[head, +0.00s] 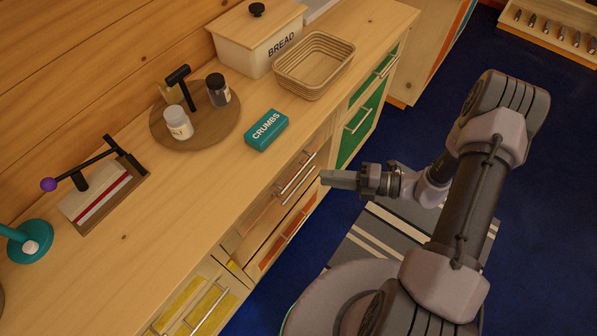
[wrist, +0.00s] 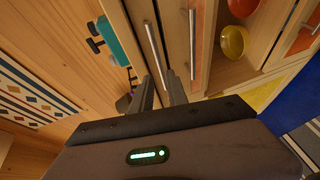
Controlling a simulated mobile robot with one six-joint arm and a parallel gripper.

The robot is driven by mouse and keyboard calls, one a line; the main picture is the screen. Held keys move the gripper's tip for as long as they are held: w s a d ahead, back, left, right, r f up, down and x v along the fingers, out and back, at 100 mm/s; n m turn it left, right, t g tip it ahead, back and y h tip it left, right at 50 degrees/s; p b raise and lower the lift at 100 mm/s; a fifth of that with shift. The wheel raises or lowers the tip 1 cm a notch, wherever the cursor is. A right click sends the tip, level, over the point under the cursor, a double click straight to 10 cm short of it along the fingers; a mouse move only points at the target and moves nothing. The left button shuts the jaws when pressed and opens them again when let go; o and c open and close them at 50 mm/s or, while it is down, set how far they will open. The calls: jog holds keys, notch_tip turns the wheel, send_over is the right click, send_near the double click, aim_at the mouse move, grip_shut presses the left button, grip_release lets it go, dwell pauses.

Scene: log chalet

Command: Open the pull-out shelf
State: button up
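Two slim metal bar handles sit close together under the counter edge in the head view, an upper handle (head: 296,172) and a lower handle (head: 299,187). In the wrist view, one bar (wrist: 155,55) lies on a plain wooden front and the other (wrist: 192,45) on an orange-panelled front. Which belongs to the pull-out shelf I cannot tell for sure; both fronts look closed. My gripper (head: 328,178) is in front of these handles. In the wrist view its fingers (wrist: 163,90) are apart, pointing at the near end of the plain front's bar. I see no grip on it.
Below lies an open niche with a red bowl (wrist: 241,8) and a yellow bowl (wrist: 235,42). An orange drawer (head: 285,240) is beneath. The countertop (head: 215,185) carries a teal crumbs box (head: 266,130), a basket (head: 314,66) and a bread bin (head: 245,45). Blue floor lies right.

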aim_at(298, 173)
jog(key=b+x, duration=0.2)
jog(key=x, duration=0.7)
jog(key=shift+a, duration=0.1)
grip_shut()
dwell(1.0)
